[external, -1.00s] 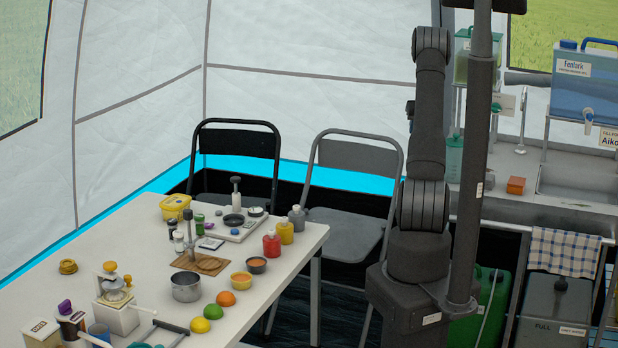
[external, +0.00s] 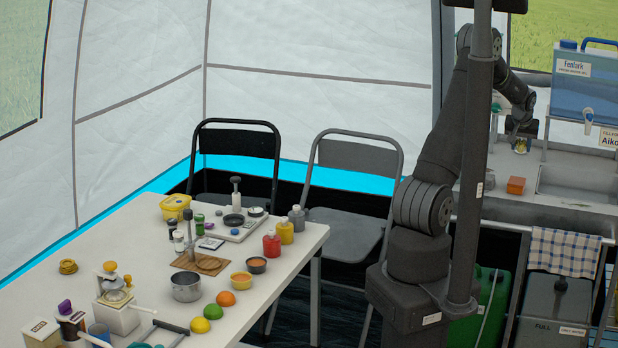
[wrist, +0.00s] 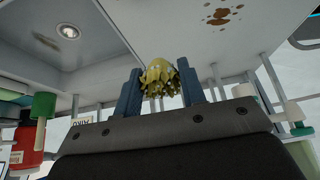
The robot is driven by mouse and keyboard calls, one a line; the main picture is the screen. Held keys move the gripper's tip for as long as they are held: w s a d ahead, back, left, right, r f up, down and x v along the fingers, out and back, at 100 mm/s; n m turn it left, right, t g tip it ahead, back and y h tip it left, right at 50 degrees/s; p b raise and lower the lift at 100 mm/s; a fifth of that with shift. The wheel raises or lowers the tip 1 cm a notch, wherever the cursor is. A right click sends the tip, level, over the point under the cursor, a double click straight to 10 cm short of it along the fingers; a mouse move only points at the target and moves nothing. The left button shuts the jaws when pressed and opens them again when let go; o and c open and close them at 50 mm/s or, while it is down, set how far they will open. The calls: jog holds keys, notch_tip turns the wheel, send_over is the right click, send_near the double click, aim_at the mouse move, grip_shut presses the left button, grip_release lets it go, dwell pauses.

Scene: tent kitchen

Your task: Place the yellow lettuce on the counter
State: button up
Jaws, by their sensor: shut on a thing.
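The yellow lettuce (wrist: 160,76) is a small, ruffled yellow-green head seen in the wrist view. My gripper (wrist: 162,88) is shut on it, with a blue finger on either side. In the external view my gripper (external: 521,137) points down above the left part of the grey counter (external: 562,172), left of the sink. A small bit of yellow shows at the fingertips there. I cannot tell whether the lettuce touches the counter.
A blue water container (external: 583,82) with a tap stands behind. The white table (external: 245,275) at left is crowded with kitchenware.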

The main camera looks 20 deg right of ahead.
send_over(497, 171)
jog(key=s+a, duration=0.1)
jog(key=a, duration=0.1)
jog(key=f, duration=0.6)
jog(key=shift+s+d+f, duration=0.1)
jog(key=shift+s+d, duration=0.1)
jog(key=shift+f, duration=1.9)
jog(key=shift+f, duration=0.15)
jog(key=o, duration=1)
jog(key=shift+r, duration=0.4)
jog(key=v, duration=1.1)
jog(key=shift+s+a+r, duration=0.15)
jog(key=shift+a, duration=0.05)
